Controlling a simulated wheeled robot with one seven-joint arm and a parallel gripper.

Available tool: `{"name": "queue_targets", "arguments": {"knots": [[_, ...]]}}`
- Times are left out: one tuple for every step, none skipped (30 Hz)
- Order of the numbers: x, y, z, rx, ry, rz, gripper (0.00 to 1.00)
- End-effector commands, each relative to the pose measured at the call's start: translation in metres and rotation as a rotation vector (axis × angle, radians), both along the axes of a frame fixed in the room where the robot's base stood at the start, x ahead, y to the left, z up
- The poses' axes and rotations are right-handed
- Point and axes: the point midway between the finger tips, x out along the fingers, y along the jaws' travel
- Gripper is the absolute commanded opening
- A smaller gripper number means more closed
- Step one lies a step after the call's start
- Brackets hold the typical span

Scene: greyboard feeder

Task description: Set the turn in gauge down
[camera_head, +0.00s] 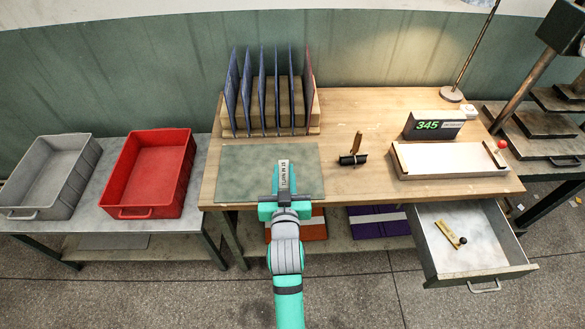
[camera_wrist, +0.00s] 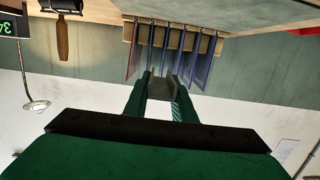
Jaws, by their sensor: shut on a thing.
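The turn in gauge (camera_head: 284,172) is a small pale strip with dark lettering in the head view. My gripper (camera_head: 284,192) is shut on it above the front edge of a grey-green mat (camera_head: 240,177) on the wooden table. The gauge points away from me toward the rack. In the wrist view my gripper (camera_wrist: 158,100) shows its two green fingers with a grey piece between them. Its lettering cannot be seen there. The gap between gauge and mat cannot be told exactly.
A rack of dark upright boards (camera_head: 270,130) stands behind the mat. A black roller tool (camera_head: 353,159) lies right of it. A white-topped block (camera_head: 450,160) and a display (camera_head: 434,124) stand further right. An open drawer (camera_head: 470,238) juts out. Red (camera_head: 152,212) and grey (camera_head: 85,165) bins are left.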

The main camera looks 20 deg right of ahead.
Motion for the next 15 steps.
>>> {"name": "queue_targets", "arguments": {"knots": [[0.01,-0.006,-0.004,0.001,-0.001,-0.001,0.0],[0.016,-0.009,-0.007,0.001,-0.001,0.0,0.0],[0.023,-0.013,-0.01,0.0,-0.002,0.0,0.0],[0.028,-0.016,-0.013,0.0,-0.001,0.0,0.0],[0.034,-0.019,-0.016,0.0,-0.001,0.001,0.0],[0.041,-0.023,-0.02,0.001,-0.002,0.001,0.0],[0.046,-0.027,-0.023,0.001,-0.001,0.001,0.0],[0.052,-0.03,-0.025,0.001,-0.001,0.001,0.0],[0.059,-0.034,-0.029,0.0,-0.002,0.001,0.0],[0.065,-0.038,-0.032,0.001,-0.002,0.002,0.0],[0.068,-0.039,-0.039,0.002,0.002,0.002,0.0],[0.072,-0.042,-0.047,0.002,0.002,0.002,0.0],[0.075,-0.044,-0.051,0.002,0.002,0.001,0.0],[0.078,-0.046,-0.056,0.001,0.001,0.001,0.0],[0.083,-0.048,-0.061,0.002,0.001,0.002,0.0]]}}
